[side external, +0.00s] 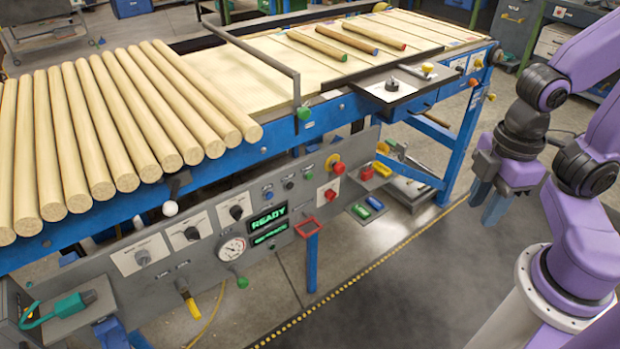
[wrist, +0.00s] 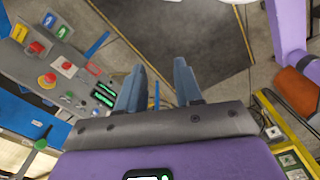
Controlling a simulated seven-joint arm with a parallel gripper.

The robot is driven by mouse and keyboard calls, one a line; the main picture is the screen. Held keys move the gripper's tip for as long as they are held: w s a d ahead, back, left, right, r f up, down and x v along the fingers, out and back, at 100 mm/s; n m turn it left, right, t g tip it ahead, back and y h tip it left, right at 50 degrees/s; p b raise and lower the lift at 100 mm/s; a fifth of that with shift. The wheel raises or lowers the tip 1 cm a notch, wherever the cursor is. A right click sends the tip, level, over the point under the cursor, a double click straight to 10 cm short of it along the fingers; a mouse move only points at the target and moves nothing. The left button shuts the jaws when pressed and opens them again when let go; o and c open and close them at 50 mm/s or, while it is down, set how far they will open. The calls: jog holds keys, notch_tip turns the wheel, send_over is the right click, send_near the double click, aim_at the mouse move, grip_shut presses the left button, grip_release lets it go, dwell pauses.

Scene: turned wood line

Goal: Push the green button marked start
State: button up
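The grey control panel (side external: 200,262) runs along the front of the blue machine.
A red mushroom button on yellow (side external: 335,162), a red button on a white plate (side external: 331,194) and a lit READY display (side external: 268,219) are close by. A red-topped blue post (side external: 311,255) stands before the panel. Wooden rods (side external: 110,130) lie above. Floor between gripper and panel is open.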

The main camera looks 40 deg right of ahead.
grip_shut()
dwell(1.4)
